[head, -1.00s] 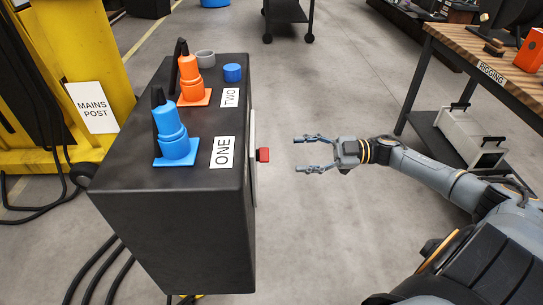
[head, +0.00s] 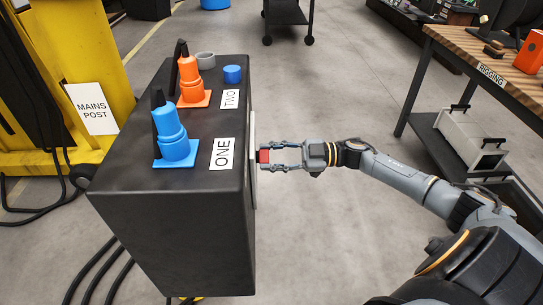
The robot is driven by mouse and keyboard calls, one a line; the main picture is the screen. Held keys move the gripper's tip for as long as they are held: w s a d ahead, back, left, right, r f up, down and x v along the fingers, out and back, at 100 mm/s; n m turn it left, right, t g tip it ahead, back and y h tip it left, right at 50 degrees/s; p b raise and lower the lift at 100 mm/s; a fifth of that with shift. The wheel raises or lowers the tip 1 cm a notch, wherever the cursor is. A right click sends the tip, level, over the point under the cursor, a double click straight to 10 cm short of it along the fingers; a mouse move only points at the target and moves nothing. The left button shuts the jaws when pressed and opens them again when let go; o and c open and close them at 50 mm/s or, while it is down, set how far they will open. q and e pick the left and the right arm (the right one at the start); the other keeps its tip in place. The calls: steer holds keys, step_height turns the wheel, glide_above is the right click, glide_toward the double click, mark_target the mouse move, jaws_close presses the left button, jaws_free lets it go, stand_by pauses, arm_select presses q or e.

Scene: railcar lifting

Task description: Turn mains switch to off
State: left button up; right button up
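The mains switch shows as a small red handle (head: 264,156) on a pale plate (head: 253,160) on the right side of a black cabinet. My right gripper (head: 264,157) reaches in from the right, with one finger on each side of the red handle. The fingers are drawn in close against it and look shut on it. The fingertips hide part of the handle and plate, and any switch markings are out of sight. My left gripper is not in view.
The black cabinet (head: 190,220) carries a blue plug (head: 172,135) by label ONE and an orange plug (head: 191,80) by label TWO. A yellow post with a MAINS POST sign (head: 92,108) stands left. A rigging bench (head: 470,60) stands right. Open floor lies between.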

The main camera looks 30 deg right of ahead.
steer(key=c, duration=0.5)
steer(key=shift+n, duration=0.4)
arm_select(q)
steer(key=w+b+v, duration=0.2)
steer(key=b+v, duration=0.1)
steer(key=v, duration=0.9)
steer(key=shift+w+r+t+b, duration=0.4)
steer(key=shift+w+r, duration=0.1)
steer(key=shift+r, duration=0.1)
arm_select(e)
steer(key=shift+n, duration=5.7)
steer(key=o, duration=1.2)
